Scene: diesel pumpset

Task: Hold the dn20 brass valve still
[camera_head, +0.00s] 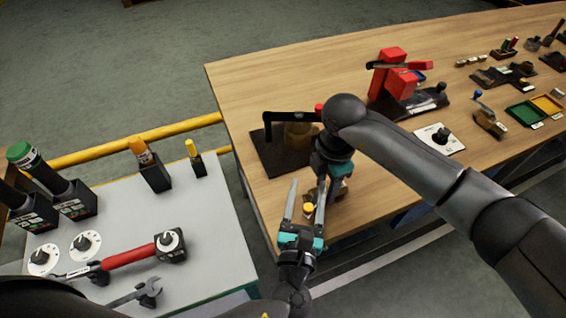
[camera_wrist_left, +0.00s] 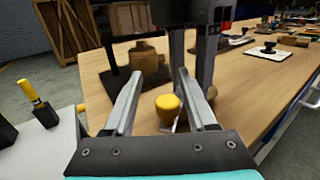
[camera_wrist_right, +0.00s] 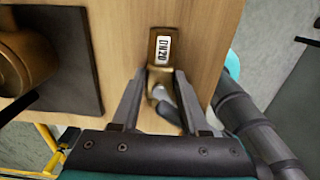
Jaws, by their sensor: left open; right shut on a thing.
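The brass valve (camera_wrist_right: 161,48), with a white "DN20" label, is in the right wrist view near the wooden table's edge. My right gripper (camera_wrist_right: 160,78) is shut on it, with a finger on either side and a silvery part of it showing between them. In the head view my right gripper mostly hides the valve. My left gripper (camera_head: 307,190) is open at the table's front edge, just left of my right gripper. A yellow cap (camera_head: 308,208) shows between its fingers; in the left wrist view the yellow cap (camera_wrist_left: 167,104) is between the open fingers, apart from both.
A brass cylindrical part (camera_head: 298,135) on a dark plate with a black bar stands close behind my grippers. A red device (camera_head: 393,80) stands further back. A grey side table (camera_head: 205,225) with tools is at the left. The table's left back is clear.

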